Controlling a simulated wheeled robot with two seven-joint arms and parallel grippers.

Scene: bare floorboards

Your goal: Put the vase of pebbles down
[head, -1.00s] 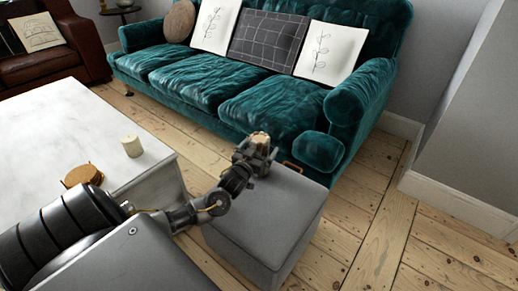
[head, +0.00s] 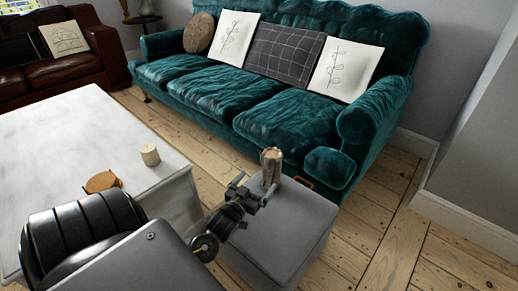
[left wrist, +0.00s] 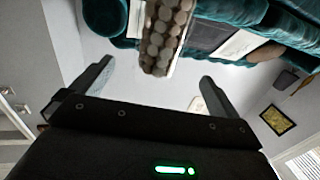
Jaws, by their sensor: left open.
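The vase of pebbles (head: 271,165) stands upright on the far part of the grey ottoman (head: 297,215), in front of the sofa. Its lower part is partly hidden by my gripper in the head view. My left gripper (head: 255,187) is open, on the near side of the vase, with its fingers spread. In the left wrist view, the pebble-filled vase (left wrist: 163,38) shows ahead of the gap between the two open fingers (left wrist: 150,88), and nothing is held. My right gripper is not in view.
A white table (head: 95,135) at left holds a cream candle (head: 150,155) and a stack of brown coasters (head: 102,182). A green sofa (head: 270,110) stands behind the ottoman. Bare floorboards (head: 380,230) lie free to the right.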

